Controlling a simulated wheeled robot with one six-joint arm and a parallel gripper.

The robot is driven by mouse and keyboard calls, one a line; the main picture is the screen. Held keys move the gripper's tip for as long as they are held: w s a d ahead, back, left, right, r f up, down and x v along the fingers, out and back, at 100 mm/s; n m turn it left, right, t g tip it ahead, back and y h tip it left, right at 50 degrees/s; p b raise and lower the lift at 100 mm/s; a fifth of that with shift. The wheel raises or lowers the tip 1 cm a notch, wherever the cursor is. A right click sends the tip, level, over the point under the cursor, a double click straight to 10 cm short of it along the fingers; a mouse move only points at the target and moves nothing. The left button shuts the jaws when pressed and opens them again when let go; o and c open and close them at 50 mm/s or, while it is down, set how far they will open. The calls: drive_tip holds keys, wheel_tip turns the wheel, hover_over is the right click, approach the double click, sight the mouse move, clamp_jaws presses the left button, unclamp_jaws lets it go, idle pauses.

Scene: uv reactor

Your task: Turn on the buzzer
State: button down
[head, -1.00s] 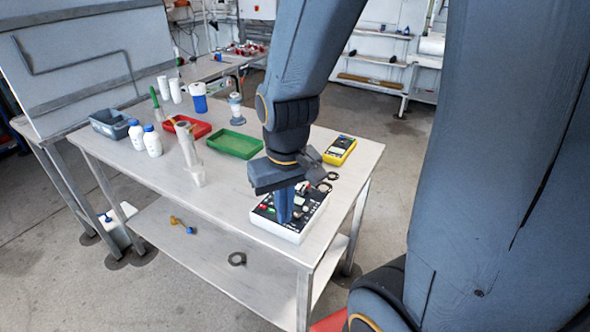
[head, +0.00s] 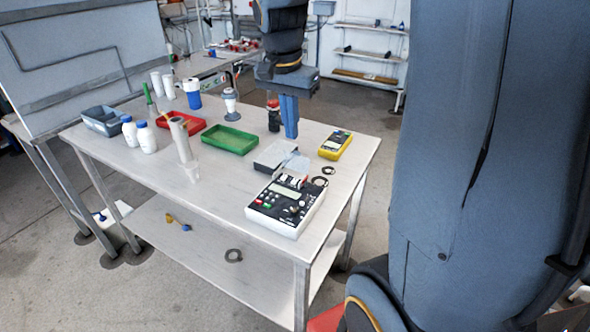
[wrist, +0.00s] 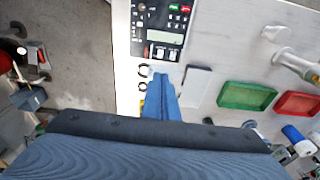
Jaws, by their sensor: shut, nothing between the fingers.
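A white control box with a black panel (head: 284,206) sits at the near right corner of the table. The panel carries a small display, red and green buttons, and several knobs or switches. I cannot tell which part is the buzzer or its control. The box also shows at the top of the wrist view (wrist: 160,28). My gripper (head: 291,135) is shut and empty, pointing down. It is raised behind the box and apart from it. In the wrist view, the blue fingers (wrist: 164,76) point towards the panel without covering it.
A yellow meter (head: 335,145) lies right of the gripper. A green tray (head: 231,139), a red tray (head: 181,125) and white bottles (head: 147,138) stand to the left. The table front between bottles and box is mostly clear.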

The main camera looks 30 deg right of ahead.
sight(296, 178)
drive_tip(key=f+p, duration=0.1)
drive_tip(key=f, duration=0.3)
drive_tip(key=d+f+p, duration=0.1)
drive_tip(key=f, duration=0.4)
drive_tip(key=w+f+p, duration=0.1)
drive_tip(key=f, duration=0.4)
drive_tip(key=shift+d, duration=0.25)
